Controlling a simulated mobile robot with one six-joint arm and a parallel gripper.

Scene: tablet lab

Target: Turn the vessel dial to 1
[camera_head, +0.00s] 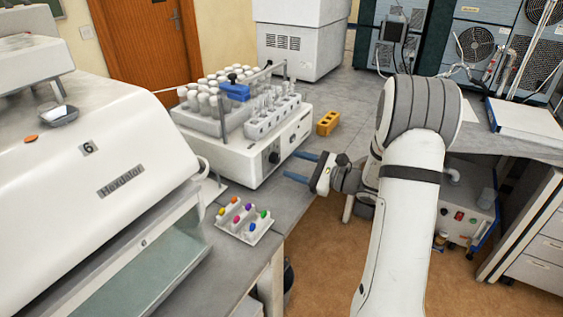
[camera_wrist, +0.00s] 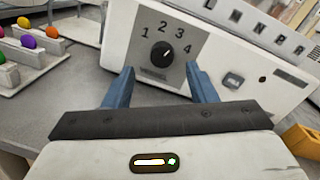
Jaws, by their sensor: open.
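The vessel dial (camera_wrist: 162,54) is a round black knob on a grey plate marked 1, 2, 3 and 4, on the front of a white machine (camera_wrist: 118,30). Its light pointer mark seems to aim up and right, toward the 3 and 4 side; I cannot tell the exact number. In the head view the dial (camera_head: 273,157) is small and dark on the machine's front. My gripper (camera_wrist: 160,72) is open and empty, its blue fingers either side below the dial and apart from it. In the head view my gripper (camera_head: 301,167) points left at the machine front.
A white rack (camera_head: 243,235) with several coloured pieces sits on the bench left of my gripper. A yellow block (camera_head: 327,123) stands right of the machine. Glassware and white-capped bottles stand on the machine. A large Hexdator unit (camera_head: 110,165) fills the left.

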